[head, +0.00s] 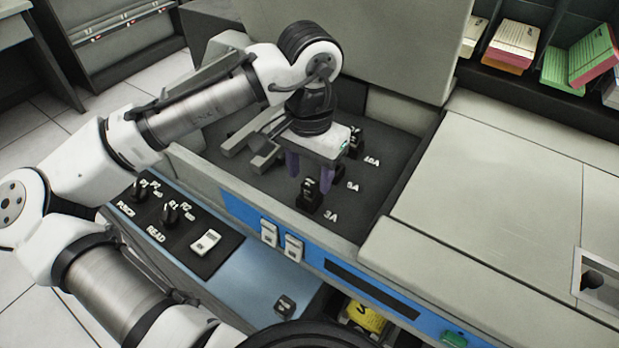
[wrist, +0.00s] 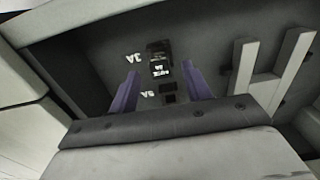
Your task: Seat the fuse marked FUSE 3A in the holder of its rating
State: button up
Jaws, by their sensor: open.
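The black fuse (head: 310,187) stands upright in the holder beside the 3A label, inside the recessed dark bay. It also shows in the wrist view (wrist: 160,68), with small white lettering on it that I cannot read surely. The 3A holder's dark base (head: 309,204) shows beneath it. My gripper (head: 311,178) is open, its two purple fingers pointing down on either side of the fuse with visible gaps. The 5A holder (wrist: 172,96) looks empty in the wrist view. The black 10A holder (head: 356,141) is at the back, partly behind my gripper.
Grey bars (head: 255,142) stand at the bay's left and show in the wrist view. The bay's raised front wall (head: 225,182) and a blue panel with switches (head: 280,240) lie nearer. A flat beige top (head: 490,190) is clear at right. Card stacks (head: 580,55) stand behind.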

aim_at(310, 182)
notch_tip(310, 182, up, 11)
jog(key=shift+f, duration=0.1)
dwell(0.6)
